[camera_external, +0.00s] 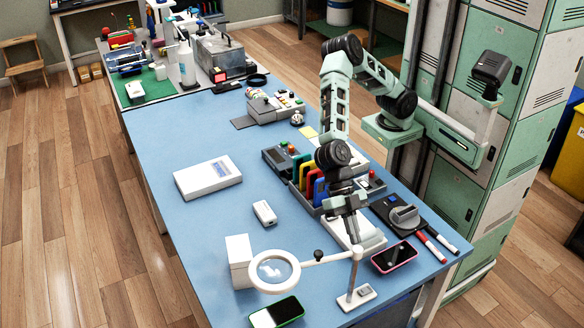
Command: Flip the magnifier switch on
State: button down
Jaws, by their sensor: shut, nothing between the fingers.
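The magnifier (274,271) is a white ring with a clear lens at the front of the blue table. A white arm joins it to a thin upright post on a small white base (347,302). A small grey piece (364,291) sits on that base; I cannot tell whether it is the switch or how it is set. My gripper (354,238) points down close to the top of the post. It is shut with nothing held. I cannot tell whether it touches the post, and it partly hides a white device behind it.
A pink-edged phone (395,257) lies right of the post, a green-edged phone (277,313) below the ring. A white box (239,260) stands by the ring. Colored folders (309,178) and markers (432,248) lie near my arm. The table's left middle is mostly clear.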

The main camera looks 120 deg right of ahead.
jog(key=p, duration=0.2)
send_over(365, 291)
jog(key=d, duration=0.2)
notch_tip(365, 291, down, 7)
jog(key=shift+r, duration=0.15)
jog(key=shift+w+f, duration=0.2)
jog(key=shift+f, duration=1.05)
jog(key=shift+w+f, duration=0.15)
jog(key=shift+f, duration=0.75)
